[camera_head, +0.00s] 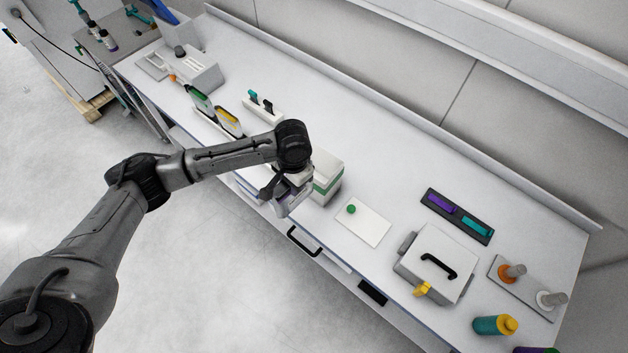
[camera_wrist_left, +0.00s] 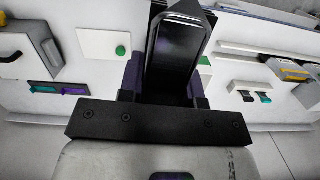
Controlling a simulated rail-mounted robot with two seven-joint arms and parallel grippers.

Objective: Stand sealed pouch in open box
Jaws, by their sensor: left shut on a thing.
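My left gripper (camera_head: 288,203) is at the near edge of the bench, in front of a white box with a green band (camera_head: 328,178). The arm and wrist cover part of this box, and I cannot see into its opening. In the left wrist view the gripper is shut on a dark, glossy pouch with a pale rim (camera_wrist_left: 176,52), which stands out between the fingers. In the head view the pouch is mostly hidden by the gripper. A bit of green beside the pouch shows in the wrist view. My right gripper is not in view.
A white plate with a green knob (camera_head: 366,226) lies right of the box. Farther right are a handled case (camera_head: 428,270), a dark tray (camera_head: 431,203) and a teal bottle (camera_head: 487,326). A holder with upright green and yellow packs (camera_head: 228,121) stands left. The bench behind the box is clear.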

